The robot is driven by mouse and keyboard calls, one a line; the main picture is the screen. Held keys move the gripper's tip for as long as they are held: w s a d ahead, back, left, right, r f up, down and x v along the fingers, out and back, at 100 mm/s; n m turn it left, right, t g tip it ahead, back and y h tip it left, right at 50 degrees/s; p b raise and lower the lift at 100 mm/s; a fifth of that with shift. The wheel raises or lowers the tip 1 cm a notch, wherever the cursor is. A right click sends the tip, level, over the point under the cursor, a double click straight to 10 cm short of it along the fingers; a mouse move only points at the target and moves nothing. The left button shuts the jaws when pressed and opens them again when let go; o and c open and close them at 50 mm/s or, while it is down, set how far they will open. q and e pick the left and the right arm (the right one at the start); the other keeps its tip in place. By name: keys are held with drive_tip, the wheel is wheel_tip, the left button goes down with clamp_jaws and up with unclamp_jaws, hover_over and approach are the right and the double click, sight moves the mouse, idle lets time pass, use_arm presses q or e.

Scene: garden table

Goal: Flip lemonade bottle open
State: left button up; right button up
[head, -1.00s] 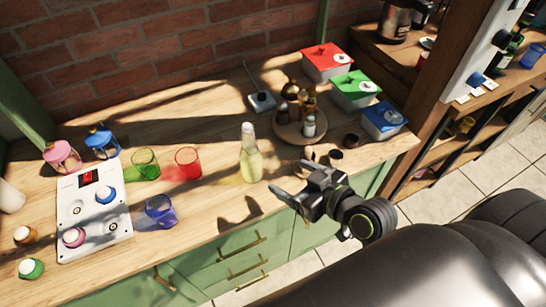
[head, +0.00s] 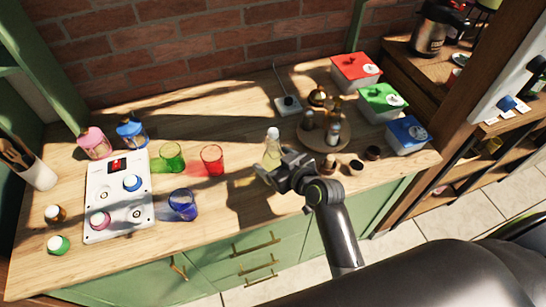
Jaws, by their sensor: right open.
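The lemonade bottle (head: 272,145) stands upright on the wooden table, pale yellow with a whitish cap at the top of its neck. My right gripper (head: 270,172) is open at the bottle's near right side, in front of its lower body. The fingers overlap the bottle in the picture, so I cannot tell whether they touch it. The lower part of the bottle is partly hidden by the gripper. My left gripper is not in view.
Red (head: 212,160), green (head: 172,157) and blue (head: 183,205) glasses stand left of the bottle. A round wooden tray (head: 312,140) with small bottles is close behind on the right. Lidded boxes stand at the back right. The table's front strip is mostly clear.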

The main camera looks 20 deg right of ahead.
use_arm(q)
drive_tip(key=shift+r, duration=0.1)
use_arm(e)
drive_tip(key=shift+w+a+f, duration=0.15)
drive_tip(key=shift+w, duration=0.25)
drive_tip(key=c, duration=1.4)
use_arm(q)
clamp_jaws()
use_arm(e)
drive_tip(key=shift+c, duration=0.3)
idle(0.8)
drive_tip(key=o, duration=1.5)
drive_tip(key=shift+c, duration=0.2)
use_arm(q)
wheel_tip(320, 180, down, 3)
drive_tip(key=b, duration=0.2)
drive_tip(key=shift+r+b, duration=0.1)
drive_tip(key=shift+b, duration=0.25)
use_arm(e)
drive_tip(key=v, duration=1.7)
drive_tip(key=shift+s, duration=0.3)
